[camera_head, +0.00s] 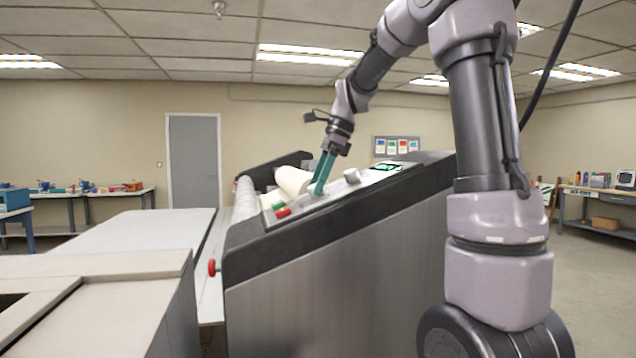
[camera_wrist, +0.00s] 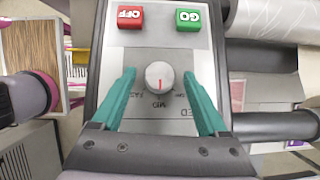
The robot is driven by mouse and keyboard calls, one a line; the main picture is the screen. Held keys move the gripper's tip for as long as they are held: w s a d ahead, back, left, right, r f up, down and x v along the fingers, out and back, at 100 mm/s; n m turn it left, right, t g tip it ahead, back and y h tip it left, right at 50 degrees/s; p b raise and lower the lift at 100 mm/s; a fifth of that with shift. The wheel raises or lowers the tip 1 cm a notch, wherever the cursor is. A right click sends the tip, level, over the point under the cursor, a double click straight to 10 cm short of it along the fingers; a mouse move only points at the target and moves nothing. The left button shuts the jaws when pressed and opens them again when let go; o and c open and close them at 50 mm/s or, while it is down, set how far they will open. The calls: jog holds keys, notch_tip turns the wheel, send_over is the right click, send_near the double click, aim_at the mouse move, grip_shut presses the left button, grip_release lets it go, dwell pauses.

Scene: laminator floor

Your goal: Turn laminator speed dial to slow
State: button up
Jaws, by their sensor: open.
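Smaller labels lie on either side of that one, partly behind the fingers. My gripper (camera_wrist: 158,72) is open, with one teal finger on each side of the dial and a visible gap in the picture on both sides. In the head view my gripper (camera_head: 318,188) reaches down to the sloping panel, and its fingers mostly hide the dial. Whether the fingertips touch the panel is unclear.
A red OFF button (camera_wrist: 130,17) and a green GO button (camera_wrist: 188,19) lie beyond the dial. Another pale knob (camera_head: 352,175) stands farther up the panel. A red knob (camera_head: 212,267) sticks out of the laminator's side. White rollers (camera_head: 292,180) lie behind the panel.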

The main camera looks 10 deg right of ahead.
grip_shut()
jog(key=n+g, duration=0.2)
jog(key=n, duration=0.1)
jog(key=n+g, duration=0.1)
jog(key=n, duration=0.1)
jog(key=shift+w+g+h, duration=0.4)
jog(key=n+g, duration=0.1)
jog(key=n+g+h, duration=0.1)
jog(key=n, duration=0.1)
jog(key=n+g+h, duration=0.1)
jog(key=n, duration=0.1)
jog(key=shift+w+a, duration=0.25)
jog(key=shift+n+g+h, duration=0.3)
jog(key=shift+n+h, duration=0.1)
grip_release()
